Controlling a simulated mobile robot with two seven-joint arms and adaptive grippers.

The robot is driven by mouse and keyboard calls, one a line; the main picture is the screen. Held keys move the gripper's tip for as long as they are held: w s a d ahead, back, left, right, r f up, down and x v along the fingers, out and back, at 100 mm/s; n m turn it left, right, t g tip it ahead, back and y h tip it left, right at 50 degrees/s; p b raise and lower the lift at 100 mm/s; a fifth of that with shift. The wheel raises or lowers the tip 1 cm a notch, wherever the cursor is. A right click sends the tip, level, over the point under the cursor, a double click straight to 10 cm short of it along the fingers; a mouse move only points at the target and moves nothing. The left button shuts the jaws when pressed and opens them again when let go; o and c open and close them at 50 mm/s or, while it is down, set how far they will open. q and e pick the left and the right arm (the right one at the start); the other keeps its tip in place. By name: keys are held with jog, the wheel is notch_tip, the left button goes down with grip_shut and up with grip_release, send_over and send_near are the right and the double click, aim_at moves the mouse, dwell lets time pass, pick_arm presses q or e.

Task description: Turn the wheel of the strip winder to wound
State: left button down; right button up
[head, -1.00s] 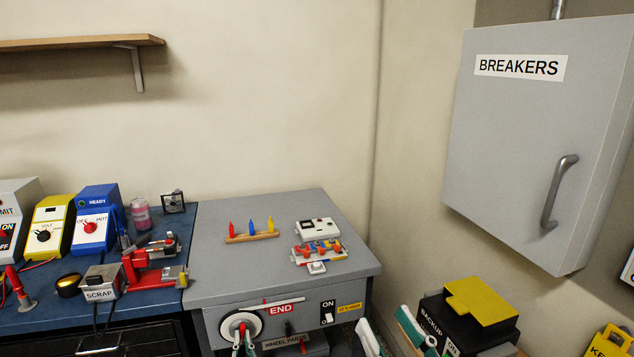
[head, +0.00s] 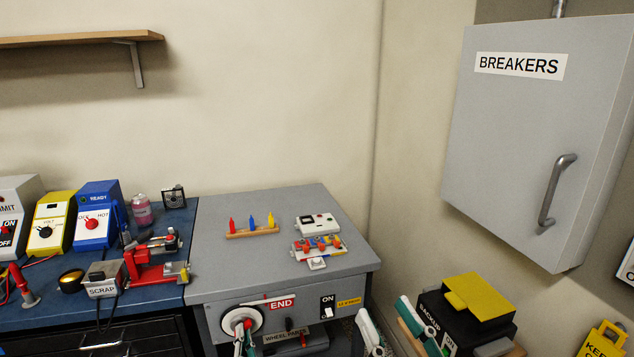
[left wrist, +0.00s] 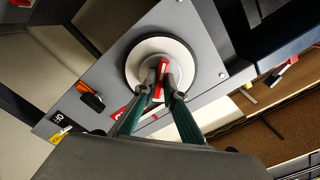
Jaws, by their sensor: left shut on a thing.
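The strip winder's wheel is a round pale disc (head: 256,320) with a dark rim on the grey cabinet's front panel. It also shows in the left wrist view (left wrist: 143,55), with a red grip bar (left wrist: 161,78) across its centre. My left gripper (head: 243,328) is shut on the red bar, one fingertip on each side of it. A thin pale strip (head: 262,301) runs from the wheel's top towards a red END label (head: 281,305). My right gripper (head: 388,328) is open and empty, right of the cabinet, with its fingers apart.
An ON rocker switch (head: 327,312) sits right of the wheel, and a WHEEL PARTS bin (head: 287,337) below it. The grey cabinet top (head: 225,268) carries small items. A black and yellow BACKUP box (head: 468,318) stands close to my right gripper.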

pick_arm(q)
jog(key=shift+f, duration=0.1)
jog(key=m, duration=0.4)
jog(key=shift+m, duration=0.3)
jog(key=m, duration=0.4)
jog(key=shift+m, duration=0.3)
jog(key=c, duration=2)
grip_release()
jog(key=shift+s+p, duration=0.15)
jog(key=shift+p, duration=0.15)
